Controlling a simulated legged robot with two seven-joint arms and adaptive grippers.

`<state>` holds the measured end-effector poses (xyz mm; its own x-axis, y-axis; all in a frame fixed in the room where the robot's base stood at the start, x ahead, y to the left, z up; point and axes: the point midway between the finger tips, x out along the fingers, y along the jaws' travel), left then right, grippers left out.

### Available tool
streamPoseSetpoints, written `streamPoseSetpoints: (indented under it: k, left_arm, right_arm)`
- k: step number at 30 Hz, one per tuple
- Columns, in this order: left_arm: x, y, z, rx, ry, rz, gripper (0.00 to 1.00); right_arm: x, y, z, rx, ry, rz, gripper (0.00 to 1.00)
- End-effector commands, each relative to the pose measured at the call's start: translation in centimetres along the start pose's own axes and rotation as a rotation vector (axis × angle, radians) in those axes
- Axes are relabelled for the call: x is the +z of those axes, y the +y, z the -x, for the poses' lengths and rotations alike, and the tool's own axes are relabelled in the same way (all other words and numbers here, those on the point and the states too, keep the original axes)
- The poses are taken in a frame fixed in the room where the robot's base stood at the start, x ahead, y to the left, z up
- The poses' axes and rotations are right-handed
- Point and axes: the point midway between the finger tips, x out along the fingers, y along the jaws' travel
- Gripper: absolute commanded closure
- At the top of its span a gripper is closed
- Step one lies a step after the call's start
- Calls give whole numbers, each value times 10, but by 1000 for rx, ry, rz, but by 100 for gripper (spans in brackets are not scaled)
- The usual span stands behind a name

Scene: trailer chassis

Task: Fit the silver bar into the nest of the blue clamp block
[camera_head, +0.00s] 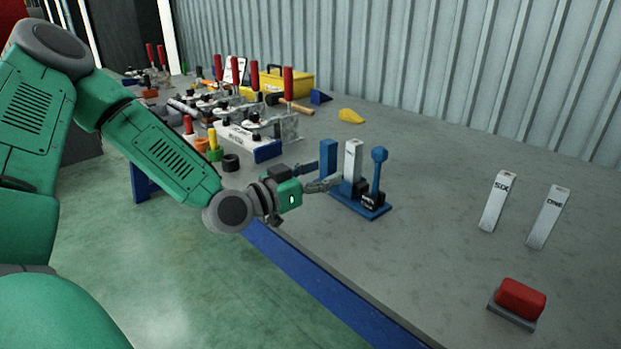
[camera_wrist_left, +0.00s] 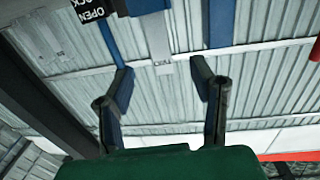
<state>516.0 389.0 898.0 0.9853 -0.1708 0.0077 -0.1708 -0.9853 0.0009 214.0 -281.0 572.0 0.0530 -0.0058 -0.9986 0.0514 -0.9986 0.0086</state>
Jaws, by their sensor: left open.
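The blue clamp block (camera_head: 350,203) stands near the table's front edge, with a blue post at its left and a ball-topped blue lever at its right. The silver bar (camera_head: 352,160) stands upright between them; whether it is fully seated cannot be told. In the left wrist view the silver bar (camera_wrist_left: 157,35) shows between the blue post and a black piece marked OPEN (camera_wrist_left: 92,12). My left gripper (camera_head: 325,174) is open beside the block, fingers pointing at it. In the wrist view its fingers (camera_wrist_left: 163,78) are spread on either side of the bar's end, apart from it. My right gripper is out of view.
Two silver bars, marked SIX (camera_head: 497,202) and ONE (camera_head: 547,217), lie at the right. A red button (camera_head: 520,298) sits at the front right. Red-handled clamps (camera_head: 265,130) and a yellow toolbox (camera_head: 287,83) crowd the back left. The middle of the table is clear.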

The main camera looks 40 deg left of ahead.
Motion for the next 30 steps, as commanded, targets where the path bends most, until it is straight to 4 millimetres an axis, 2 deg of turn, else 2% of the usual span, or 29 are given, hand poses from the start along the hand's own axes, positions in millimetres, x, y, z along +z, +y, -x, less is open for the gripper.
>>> streamPoseSetpoints:
  k: [3,9,30]
  left_arm:
    - [1,0,18,0,-2,1,50]
    - [1,0,33,0,-1,0,50]
    - [1,0,35,0,-2,0,50]
  right_arm:
    - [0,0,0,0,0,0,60]
    - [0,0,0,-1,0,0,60]
    - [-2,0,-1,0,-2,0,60]
